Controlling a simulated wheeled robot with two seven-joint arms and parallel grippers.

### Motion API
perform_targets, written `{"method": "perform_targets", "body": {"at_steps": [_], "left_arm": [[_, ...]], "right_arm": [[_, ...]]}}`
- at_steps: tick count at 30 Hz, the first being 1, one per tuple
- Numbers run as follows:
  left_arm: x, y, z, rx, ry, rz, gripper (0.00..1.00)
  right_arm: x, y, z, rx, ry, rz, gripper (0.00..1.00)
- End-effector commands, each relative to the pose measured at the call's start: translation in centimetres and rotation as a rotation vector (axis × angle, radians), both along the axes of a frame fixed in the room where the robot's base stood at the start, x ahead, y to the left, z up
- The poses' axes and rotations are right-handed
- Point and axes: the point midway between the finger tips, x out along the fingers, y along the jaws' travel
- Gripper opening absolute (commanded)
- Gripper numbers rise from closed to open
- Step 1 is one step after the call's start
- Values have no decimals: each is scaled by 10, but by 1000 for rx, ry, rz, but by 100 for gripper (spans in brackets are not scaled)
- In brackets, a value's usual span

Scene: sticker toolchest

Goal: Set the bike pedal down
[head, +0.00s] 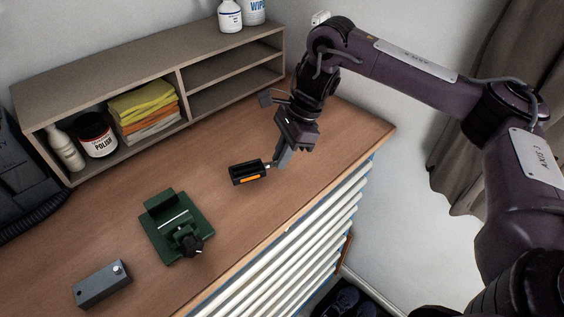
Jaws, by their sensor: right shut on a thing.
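The bike pedal (248,173) is black with an orange reflector, low over the wooden top of the tool chest. My right gripper (279,160) comes down from the upper right and is shut on the pedal at its right end. I cannot tell whether the pedal touches the wood. My left gripper is not in view.
A green vise-like fixture (176,226) with a black knob and a grey box (102,284) stand to the left on the wooden top (325,150). A shelf unit (178,74) with folded cloths and containers runs along the back. Bare wood lies around the pedal; the front edge is near.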

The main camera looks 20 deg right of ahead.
Motion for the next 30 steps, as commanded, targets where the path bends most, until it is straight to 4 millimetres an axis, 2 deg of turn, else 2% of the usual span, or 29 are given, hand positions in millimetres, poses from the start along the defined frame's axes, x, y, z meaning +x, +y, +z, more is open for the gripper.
{"method": "perform_targets", "body": {"at_steps": [1,4,17,18,23,30], "left_arm": [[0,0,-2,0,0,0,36],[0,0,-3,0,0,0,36],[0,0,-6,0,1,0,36],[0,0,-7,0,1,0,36],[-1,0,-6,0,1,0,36],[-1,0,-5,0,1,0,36]], "right_arm": [[-1,1,-10,1,3,-1,0],[0,0,-20,1,3,-1,0],[0,0,-26,1,1,0,0],[0,0,-27,0,1,0,13],[0,0,-26,0,1,0,33],[0,0,-25,0,1,0,33]]}}
